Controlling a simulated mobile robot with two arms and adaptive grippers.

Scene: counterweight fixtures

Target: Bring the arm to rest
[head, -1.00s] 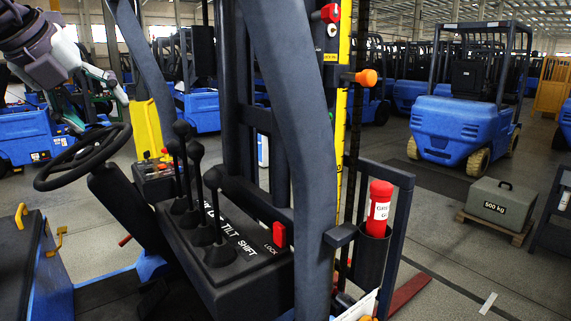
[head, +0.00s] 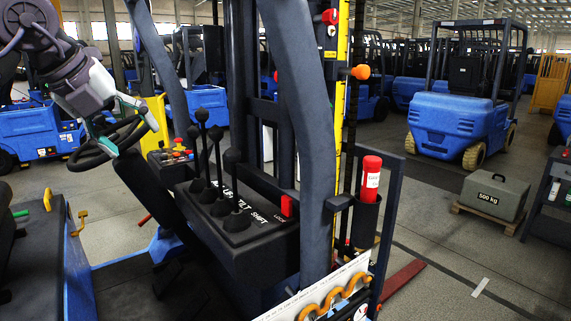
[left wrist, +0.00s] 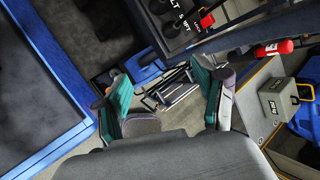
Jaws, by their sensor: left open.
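My left arm comes in from the upper left in the head view. Its gripper (head: 130,130) is in front of the black steering wheel (head: 88,160) and hides part of its rim; whether they touch I cannot tell. In the left wrist view the gripper's teal-padded fingers (left wrist: 163,100) stand wide apart with nothing held between them. My right gripper is not in view.
A lever console (head: 240,230) with several black levers and a red lock switch stands right of the wheel. A dark post (head: 300,110) rises beside it. A red cylinder (head: 371,180) sits in a holder. A grey 500 kg weight (head: 495,196) rests on a pallet.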

